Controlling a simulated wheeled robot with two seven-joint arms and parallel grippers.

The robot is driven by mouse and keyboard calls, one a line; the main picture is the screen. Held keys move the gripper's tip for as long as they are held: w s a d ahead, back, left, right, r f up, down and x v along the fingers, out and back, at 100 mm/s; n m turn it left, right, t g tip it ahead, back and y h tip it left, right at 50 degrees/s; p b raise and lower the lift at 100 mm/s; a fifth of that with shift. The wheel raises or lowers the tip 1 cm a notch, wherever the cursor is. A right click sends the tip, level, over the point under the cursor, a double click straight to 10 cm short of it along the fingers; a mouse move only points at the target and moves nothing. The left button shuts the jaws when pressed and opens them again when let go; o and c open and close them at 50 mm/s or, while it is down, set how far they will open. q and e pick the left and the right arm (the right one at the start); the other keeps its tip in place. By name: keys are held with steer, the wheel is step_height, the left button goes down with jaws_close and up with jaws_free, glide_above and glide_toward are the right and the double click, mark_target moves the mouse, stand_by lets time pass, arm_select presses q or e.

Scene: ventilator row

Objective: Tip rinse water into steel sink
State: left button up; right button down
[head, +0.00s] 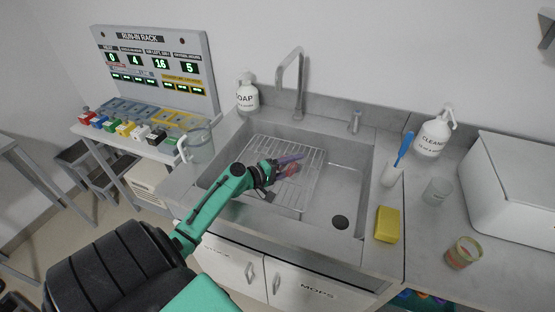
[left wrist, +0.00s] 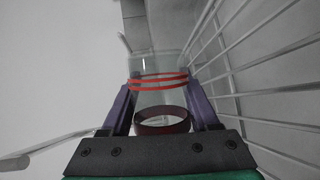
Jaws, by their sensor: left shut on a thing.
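My left gripper (head: 284,165) reaches over the steel sink (head: 345,185), above the wire rack (head: 312,180) in its left part. Its purple fingers are shut on a clear cup with red bands (left wrist: 158,82), which shows between them in the left wrist view. In the head view the cup is mostly hidden by the gripper, with only a reddish patch (head: 291,170) showing. I cannot tell how far the cup is tilted or whether water is in it. The drain (head: 340,222) is at the front right of the basin. My right gripper is not in view.
The tap (head: 291,85) and soap bottle (head: 247,95) stand behind the basin. A yellow sponge (head: 387,224), brush holder (head: 392,176), clear cup (head: 437,190) and banded cup (head: 463,252) are on the right counter. A clear jug (head: 201,146) stands left of the sink.

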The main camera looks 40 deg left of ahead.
arm_select(q)
steer(key=shift+a+r+n+t+h+b, duration=0.2)
steer(key=shift+r+n+t+h+b, duration=0.15)
steer(key=shift+n+b, duration=0.55)
stand_by(0.6)
steer(key=shift+a+r+n+t+h+p, duration=0.1)
steer(key=shift+a+r+n+t+p, duration=0.1)
steer(key=shift+r+n, duration=0.4)
steer(key=shift+a+r+n+t+h+p, duration=0.2)
steer(key=shift+r+n, duration=0.25)
steer(key=shift+r, duration=0.25)
steer(key=shift+a+r+n+t+h+p, duration=0.1)
steer(key=shift+r+n+t+p, duration=0.1)
steer(key=shift+r+n, duration=0.4)
steer(key=shift+a+r+n+t+b, duration=0.25)
steer(key=shift+a+n+b, duration=0.1)
steer(key=shift+n, duration=0.5)
stand_by(0.6)
steer(key=shift+a+r+n+t+y+p, duration=0.1)
steer(key=shift+a+r+n+t+p, duration=0.15)
steer(key=shift+r+n, duration=0.35)
steer(key=shift+a+r+n+t+y+p, duration=0.1)
steer(key=shift+r+n+t+p, duration=0.15)
steer(key=shift+r+n, duration=0.3)
steer(key=shift+a+r+n+t+y+p, duration=0.1)
steer(key=shift+a+r+n+t+p, duration=0.1)
steer(key=shift+r+n+p, duration=0.3)
stand_by(0.5)
